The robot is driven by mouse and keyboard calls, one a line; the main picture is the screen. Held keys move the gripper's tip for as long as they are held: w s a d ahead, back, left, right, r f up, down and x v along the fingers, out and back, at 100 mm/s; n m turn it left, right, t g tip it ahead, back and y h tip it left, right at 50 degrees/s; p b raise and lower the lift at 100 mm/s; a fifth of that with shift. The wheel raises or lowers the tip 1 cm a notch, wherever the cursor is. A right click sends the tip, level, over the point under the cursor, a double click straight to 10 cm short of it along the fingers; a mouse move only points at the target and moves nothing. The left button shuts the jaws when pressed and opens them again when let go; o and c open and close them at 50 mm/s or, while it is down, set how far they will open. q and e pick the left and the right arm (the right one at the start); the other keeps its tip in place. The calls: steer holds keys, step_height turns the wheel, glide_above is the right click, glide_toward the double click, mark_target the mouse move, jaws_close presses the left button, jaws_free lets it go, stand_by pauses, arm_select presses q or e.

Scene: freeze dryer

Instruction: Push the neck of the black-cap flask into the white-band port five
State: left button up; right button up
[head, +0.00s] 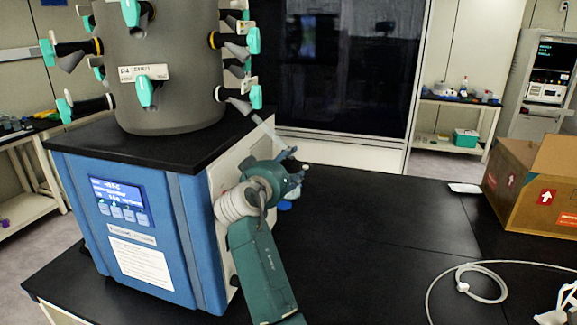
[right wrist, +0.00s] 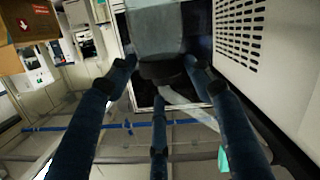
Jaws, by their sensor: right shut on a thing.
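My right gripper (head: 288,172) is beside the dryer's right side, below the lower right port (head: 222,94), which has a pale band and a teal valve (head: 256,97). In the right wrist view its blue fingers (right wrist: 160,78) are closed around the dark cap of the black-cap flask (right wrist: 158,32). The flask's body is grey and translucent. A clear narrow neck (right wrist: 186,106) slants from the cap towards a teal valve (right wrist: 223,160). In the head view the clear neck (head: 268,130) rises up-left towards that port. Whether its tip touches or enters the port I cannot tell. My left gripper is out of view.
The grey drum (head: 170,75) carries several other ports with teal valves. It stands on the blue dryer cabinet (head: 140,235). A cardboard box (head: 525,185) and a white cable (head: 490,298) are on the right of the black bench (head: 370,230). The bench's middle is clear.

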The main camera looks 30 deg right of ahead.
steer(key=shift+w+a+r, duration=0.55)
steer(key=shift+w+r, duration=0.1)
steer(key=shift+r, duration=0.2)
stand_by(0.7)
steer(key=shift+w+a+r, duration=0.4)
steer(key=shift+w+r, duration=0.05)
steer(key=shift+r, duration=0.3)
stand_by(0.5)
steer(key=o, duration=1.4)
steer(key=shift+f, duration=0.1)
steer(key=shift+a, duration=0.15)
steer(key=shift+f, duration=0.15)
steer(key=v, duration=0.7)
steer(key=shift+s+a, duration=0.15)
steer(key=shift+a, duration=0.05)
